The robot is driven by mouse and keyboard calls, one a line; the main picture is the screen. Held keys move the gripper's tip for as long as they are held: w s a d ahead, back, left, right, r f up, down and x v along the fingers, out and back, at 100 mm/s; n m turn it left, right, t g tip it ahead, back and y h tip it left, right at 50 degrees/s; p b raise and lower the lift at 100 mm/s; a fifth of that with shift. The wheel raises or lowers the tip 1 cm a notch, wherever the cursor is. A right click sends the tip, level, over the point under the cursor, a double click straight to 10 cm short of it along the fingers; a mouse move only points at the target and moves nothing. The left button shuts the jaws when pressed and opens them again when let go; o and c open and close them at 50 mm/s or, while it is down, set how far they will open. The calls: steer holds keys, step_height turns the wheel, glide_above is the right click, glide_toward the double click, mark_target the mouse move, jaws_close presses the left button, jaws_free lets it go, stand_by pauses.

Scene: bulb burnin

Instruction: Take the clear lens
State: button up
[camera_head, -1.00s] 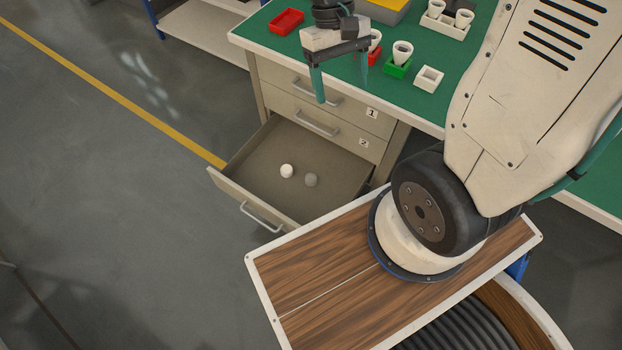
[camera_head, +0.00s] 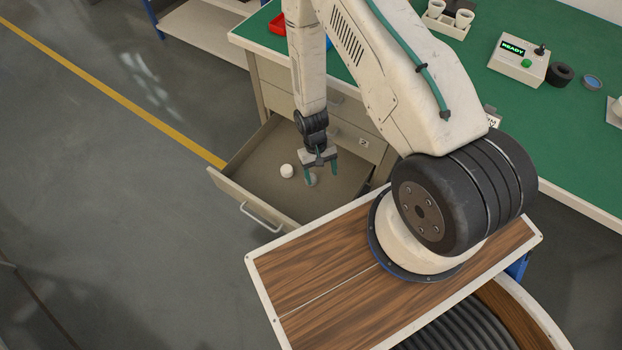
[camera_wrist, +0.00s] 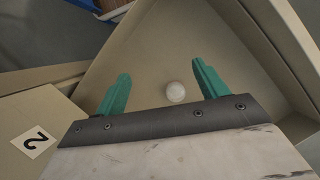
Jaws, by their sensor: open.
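The clear lens (camera_head: 311,181) is a small greyish dome on the floor of the open drawer (camera_head: 243,215), beside a white dome (camera_head: 287,171). My gripper (camera_head: 320,176) is open and empty inside the drawer area, above the clear lens, with one finger partly over it in the head view. In the wrist view one pale round lens (camera_wrist: 175,92) shows between my teal fingers (camera_wrist: 164,76), closer to the right finger and below the tips. It matches the clear lens in position. The other dome is not visible there.
The drawer walls surround my gripper, and the cabinet front with label 2 (camera_wrist: 35,142) is close by.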

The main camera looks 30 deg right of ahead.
step_height(320, 180, down, 6)
steer(key=w+f+t, duration=0.1)
steer(key=t, duration=0.3)
glide_above(312, 178)
steer(key=shift+m, duration=0.3)
steer(key=shift+f, duration=0.35)
step_height(312, 178, down, 7)
steer(key=shift+w+a+f, duration=0.1)
steer(key=shift+w, duration=0.05)
steer(key=c, duration=1)
